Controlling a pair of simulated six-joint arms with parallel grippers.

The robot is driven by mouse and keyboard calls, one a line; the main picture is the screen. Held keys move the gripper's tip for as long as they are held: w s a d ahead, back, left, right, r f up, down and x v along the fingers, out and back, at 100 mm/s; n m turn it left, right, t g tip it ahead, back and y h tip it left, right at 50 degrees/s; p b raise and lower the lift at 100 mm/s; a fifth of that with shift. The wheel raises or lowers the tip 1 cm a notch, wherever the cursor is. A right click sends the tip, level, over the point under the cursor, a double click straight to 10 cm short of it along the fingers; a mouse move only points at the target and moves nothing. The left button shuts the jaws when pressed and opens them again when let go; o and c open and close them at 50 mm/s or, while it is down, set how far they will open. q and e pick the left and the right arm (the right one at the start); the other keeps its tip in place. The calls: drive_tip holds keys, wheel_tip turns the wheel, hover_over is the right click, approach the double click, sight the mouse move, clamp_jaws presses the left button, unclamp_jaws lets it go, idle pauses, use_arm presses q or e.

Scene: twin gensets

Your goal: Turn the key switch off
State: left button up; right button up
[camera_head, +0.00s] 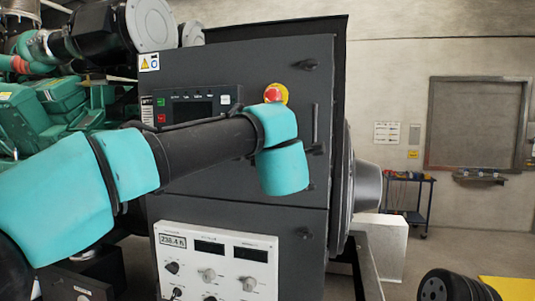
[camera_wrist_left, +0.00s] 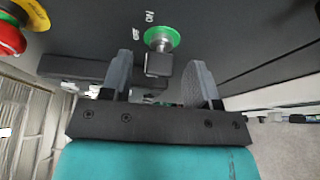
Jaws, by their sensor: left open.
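In the left wrist view the key switch (camera_wrist_left: 162,37) is a green disc with a metal barrel on the dark panel. A dark block-shaped key (camera_wrist_left: 159,65) sticks out of it towards me. Small white labels, one reading ON, stand beside the disc. My left gripper (camera_wrist_left: 160,70) is open, with one finger on each side of the key; I cannot tell whether either finger touches it. In the head view the key switch and the left fingers are hidden behind my teal left wrist. My right gripper is not in view.
A red emergency stop button (camera_head: 275,93) on a yellow disc sits just above my wrist on the grey cabinet (camera_head: 258,62). A display panel (camera_head: 195,105) is left of it. A white control box (camera_head: 217,262) with knobs is below. A blue cart (camera_head: 408,200) stands back right.

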use_arm(q)
drive_tip(key=s+d, duration=0.2)
drive_tip(key=s, duration=1.4)
drive_tip(key=shift+s, duration=0.15)
